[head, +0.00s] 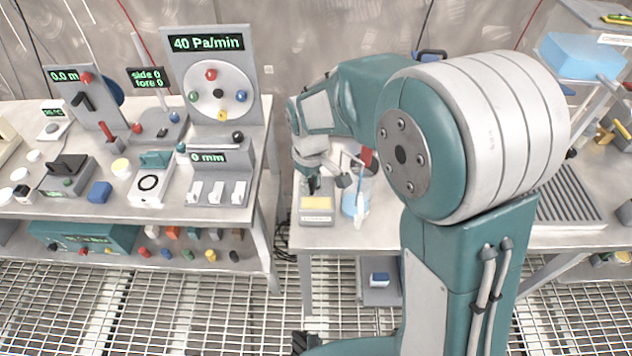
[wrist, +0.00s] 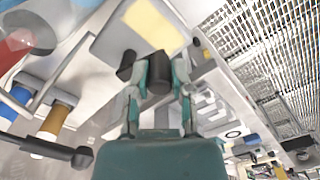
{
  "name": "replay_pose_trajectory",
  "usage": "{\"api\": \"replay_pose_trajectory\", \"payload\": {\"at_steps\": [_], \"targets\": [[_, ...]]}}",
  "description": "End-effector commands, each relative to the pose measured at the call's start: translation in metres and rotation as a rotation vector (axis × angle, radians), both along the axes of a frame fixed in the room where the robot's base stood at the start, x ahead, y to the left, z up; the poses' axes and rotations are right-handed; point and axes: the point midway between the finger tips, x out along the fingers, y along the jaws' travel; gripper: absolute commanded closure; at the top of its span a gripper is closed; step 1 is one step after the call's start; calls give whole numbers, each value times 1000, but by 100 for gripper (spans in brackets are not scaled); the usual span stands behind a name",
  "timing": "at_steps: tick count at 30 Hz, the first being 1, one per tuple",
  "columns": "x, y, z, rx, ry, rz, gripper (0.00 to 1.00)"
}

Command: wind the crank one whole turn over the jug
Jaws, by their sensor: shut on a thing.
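My gripper (head: 328,178) is low over the small middle table, at the left end of my arm. In the wrist view its two fingers (wrist: 157,80) close on a dark cylindrical grip (wrist: 159,75), which I take to be the crank's handle. A second dark piece (wrist: 126,65) is just left of the fingers. The crank's arm and axle are mostly hidden. The jug (head: 349,203), clear with bluish contents, stands just right of my gripper. I cannot tell whether the crank is directly over it.
A grey block with a yellow top (head: 317,203) sits at the table's front, also in the wrist view (wrist: 152,22). A red object (head: 366,157) is behind the jug. The left bench (head: 120,212) carries dials, switches and displays. Grating floor lies in front.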

Motion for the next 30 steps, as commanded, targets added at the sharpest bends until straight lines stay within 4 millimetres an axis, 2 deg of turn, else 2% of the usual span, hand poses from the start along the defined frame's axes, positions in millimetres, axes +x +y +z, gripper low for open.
{"api": "replay_pose_trajectory", "payload": {"at_steps": [15, 30], "targets": [[11, 19, -1, -1, 1, -490, 100], [29, 29, -1, -2, 2, -964, 100]]}}
